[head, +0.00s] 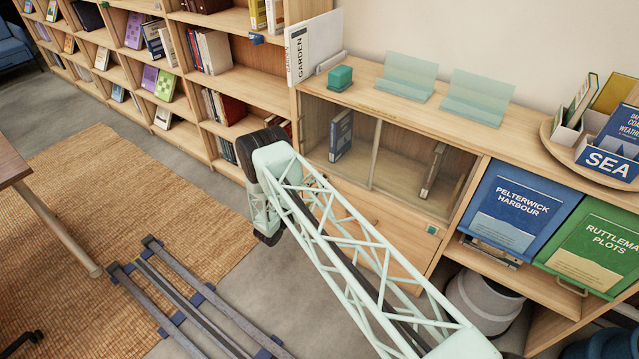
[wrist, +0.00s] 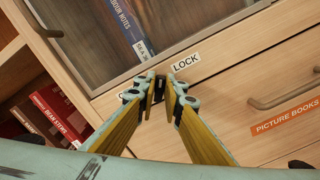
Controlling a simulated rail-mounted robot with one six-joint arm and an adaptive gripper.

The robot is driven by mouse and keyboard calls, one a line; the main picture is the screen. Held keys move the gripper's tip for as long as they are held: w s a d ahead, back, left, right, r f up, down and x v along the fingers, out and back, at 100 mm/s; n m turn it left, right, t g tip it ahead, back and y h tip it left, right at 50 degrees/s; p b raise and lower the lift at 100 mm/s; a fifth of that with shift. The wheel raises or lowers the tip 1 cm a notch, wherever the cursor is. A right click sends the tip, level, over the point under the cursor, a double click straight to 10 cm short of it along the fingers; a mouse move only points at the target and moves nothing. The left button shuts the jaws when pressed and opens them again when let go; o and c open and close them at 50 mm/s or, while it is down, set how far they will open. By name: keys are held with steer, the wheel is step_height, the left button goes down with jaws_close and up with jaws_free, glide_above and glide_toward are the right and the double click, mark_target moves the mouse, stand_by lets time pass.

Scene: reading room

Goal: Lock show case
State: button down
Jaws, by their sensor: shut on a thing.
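The show case (head: 400,178) is the glass-fronted wooden cabinet in the middle of the head view, and its glass panels look closed. In the wrist view its glass (wrist: 90,45) and lower wooden rail fill the upper part. A white LOCK label (wrist: 186,62) is on the rail. My gripper (wrist: 160,86) is just below and left of this label, its fingertips closed around a small dark lock knob (wrist: 158,90), mostly hidden between them. How the knob is turned cannot be told. In the head view my arm hides the gripper and the lock.
A blue book (head: 341,135) stands inside the case. A drawer with a bar handle (wrist: 285,90) and a PICTURE BOOKS label (wrist: 286,116) is below the rail. Red books (wrist: 60,112) sit in the shelf at left. A table (head: 12,165) stands at far left.

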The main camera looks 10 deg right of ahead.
steer(key=shift+m, duration=0.9)
steer(key=c, duration=2.8)
jaws_free()
steer(key=shift+s, duration=0.1)
steer(key=shift+v, duration=5.95)
